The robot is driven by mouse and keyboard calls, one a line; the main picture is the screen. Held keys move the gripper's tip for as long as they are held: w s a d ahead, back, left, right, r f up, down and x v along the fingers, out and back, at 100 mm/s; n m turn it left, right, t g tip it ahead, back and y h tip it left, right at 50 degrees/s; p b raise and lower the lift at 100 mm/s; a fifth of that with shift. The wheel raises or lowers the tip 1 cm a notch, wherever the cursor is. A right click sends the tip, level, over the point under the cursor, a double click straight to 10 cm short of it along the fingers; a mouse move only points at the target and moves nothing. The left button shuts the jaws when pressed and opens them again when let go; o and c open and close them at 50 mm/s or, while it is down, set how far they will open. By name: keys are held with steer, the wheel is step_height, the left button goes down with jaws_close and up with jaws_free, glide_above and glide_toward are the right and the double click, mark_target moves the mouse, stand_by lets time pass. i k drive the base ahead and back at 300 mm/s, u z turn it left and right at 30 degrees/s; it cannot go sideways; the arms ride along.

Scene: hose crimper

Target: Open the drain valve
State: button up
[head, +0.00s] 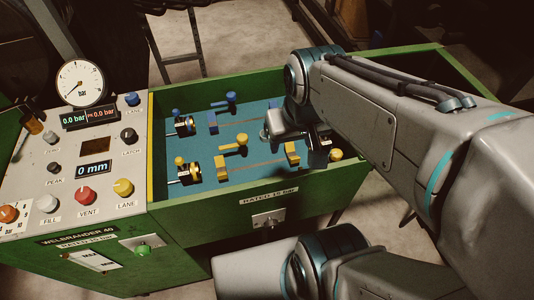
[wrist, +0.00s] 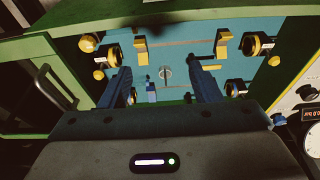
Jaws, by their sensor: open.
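No part in view carries a readable drain valve label. A green knob (head: 142,250) sits on a pale plate on the machine's front, below the control panel. A small round metal fitting (wrist: 165,73) lies on the blue floor of the green-walled tray, between my fingertips in the wrist view; I cannot tell whether it is the drain. My gripper (wrist: 163,88) is open and empty, pointing down into the tray. In the head view my gripper (head: 296,148) is over the tray's right half, partly hidden by my arm. It is far from the green knob.
The tray's green front wall (head: 235,222) carries a metal latch plate (head: 268,217). Blue clamps (head: 222,105) and yellow clamps (head: 236,146) stand in the tray. The control panel (head: 70,165) at left has several knobs, a gauge (head: 80,83) and displays.

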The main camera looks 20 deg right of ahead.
mark_target(271, 225)
steer(key=z, duration=0.45)
steer(key=k, duration=1.05)
steer(key=u, duration=0.15)
steer(key=i, duration=0.5)
steer(key=z, duration=1.1)
steer(key=k, duration=1.05)
steer(key=u, duration=1.35)
